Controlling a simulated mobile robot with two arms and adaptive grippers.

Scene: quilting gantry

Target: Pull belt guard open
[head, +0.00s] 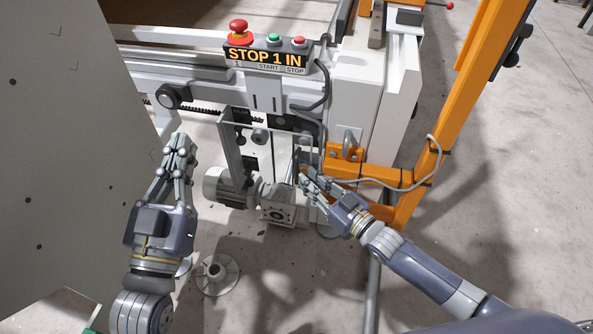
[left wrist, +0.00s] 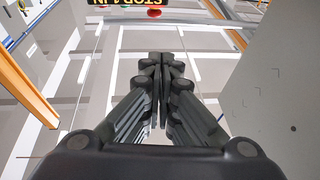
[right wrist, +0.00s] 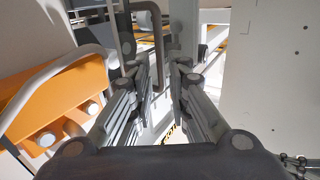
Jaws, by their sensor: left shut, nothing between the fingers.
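The belt guard appears to be the pale panel (head: 281,160) on the gantry end, below the stop box and above the motor; its edges are partly hidden by my right gripper. A grey bent bar handle (right wrist: 157,45) shows in the right wrist view, between the fingers of my right gripper (right wrist: 155,78). Those fingers are apart, with gaps beside the bar; I cannot tell whether either touches it. In the head view my right gripper (head: 305,174) is at the panel's right side. My left gripper (head: 181,142) is shut and empty, left of the machine and clear of the guard.
A control box (head: 267,56) with a red emergency button sits above. A grey motor (head: 228,187) lies below the panel. An orange bracket and post (head: 395,205) with a cable stand close on the right. A large grey panel (head: 70,150) borders my left arm.

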